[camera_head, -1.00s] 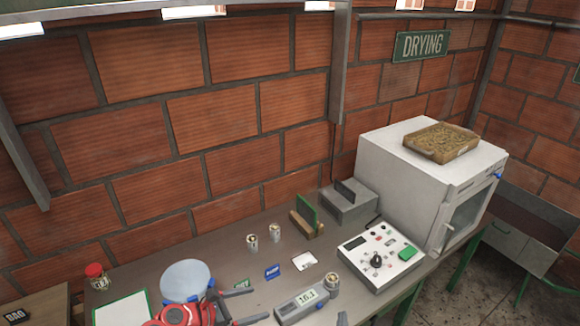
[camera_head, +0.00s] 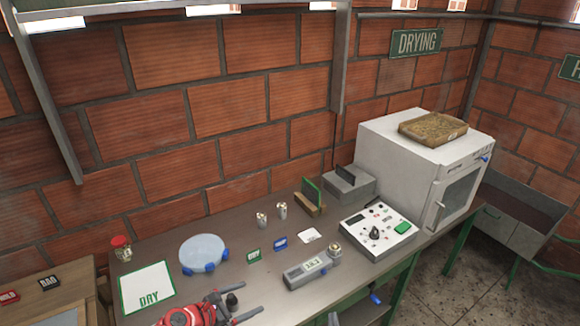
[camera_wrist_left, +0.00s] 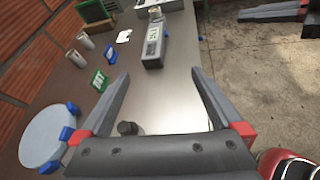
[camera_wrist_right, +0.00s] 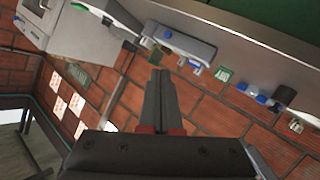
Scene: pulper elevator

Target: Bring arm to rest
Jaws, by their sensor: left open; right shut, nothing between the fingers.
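My left gripper (camera_head: 258,297) is at the bottom of the head view, above the near part of the grey workbench (camera_head: 165,238). In the left wrist view its two fingers (camera_wrist_left: 160,76) stand wide apart with only bench top between them. A small dark knob-like piece (camera_wrist_left: 127,128) shows below the left finger. My right gripper shows in its own wrist view (camera_wrist_right: 160,72) with both fingers together and nothing held. In the left wrist view the right gripper (camera_wrist_left: 275,13) is over the floor side, beyond the bench edge.
A grey meter (camera_head: 308,270) with a cup, a control panel (camera_head: 378,231), blue and green tags, two small cups and a round pale plate (camera_head: 203,252) stand on the bench. A white oven (camera_head: 425,165) is at the right. Floor is open right of the bench.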

